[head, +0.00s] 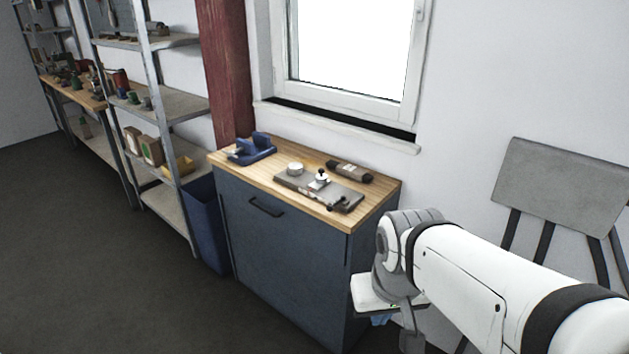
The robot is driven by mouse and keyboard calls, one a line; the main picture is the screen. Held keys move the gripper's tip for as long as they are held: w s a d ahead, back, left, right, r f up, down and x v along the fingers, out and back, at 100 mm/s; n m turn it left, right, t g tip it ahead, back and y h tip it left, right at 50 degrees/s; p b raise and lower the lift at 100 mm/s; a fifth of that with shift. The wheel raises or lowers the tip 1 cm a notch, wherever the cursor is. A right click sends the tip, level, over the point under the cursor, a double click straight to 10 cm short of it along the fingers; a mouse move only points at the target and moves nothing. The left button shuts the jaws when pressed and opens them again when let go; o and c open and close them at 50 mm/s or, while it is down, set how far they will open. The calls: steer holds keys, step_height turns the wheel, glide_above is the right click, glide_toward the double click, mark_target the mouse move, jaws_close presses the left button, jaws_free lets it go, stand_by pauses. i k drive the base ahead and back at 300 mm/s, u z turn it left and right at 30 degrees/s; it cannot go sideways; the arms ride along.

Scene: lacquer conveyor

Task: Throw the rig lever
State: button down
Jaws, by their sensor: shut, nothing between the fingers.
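A flat grey metal rig (299,186) lies on the wooden top of the blue cabinet. A small upright part with a pale body and dark top (320,179) stands near its middle. A short dark lever-like part (335,203) is at its front right end; I cannot tell for certain which part is the lever. My white and grey arm reaches in from the right and bends down beside the cabinet's right side. The fingers of my gripper cannot be made out; the arm stays apart from the rig.
On the wooden cabinet top (233,163) are a blue tool (255,147), a white round piece (295,168) and a dark cylinder (350,172). A blue bin (205,225) and metal shelves (176,104) stand left. A grey chair-like backrest (560,185) is right. Floor at front left is clear.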

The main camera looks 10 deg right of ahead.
mark_target(329, 207)
steer(key=i, duration=1)
steer(key=u, duration=1.6)
steer(key=k, duration=1.2)
steer(key=z, duration=0.25)
steer(key=i, duration=1)
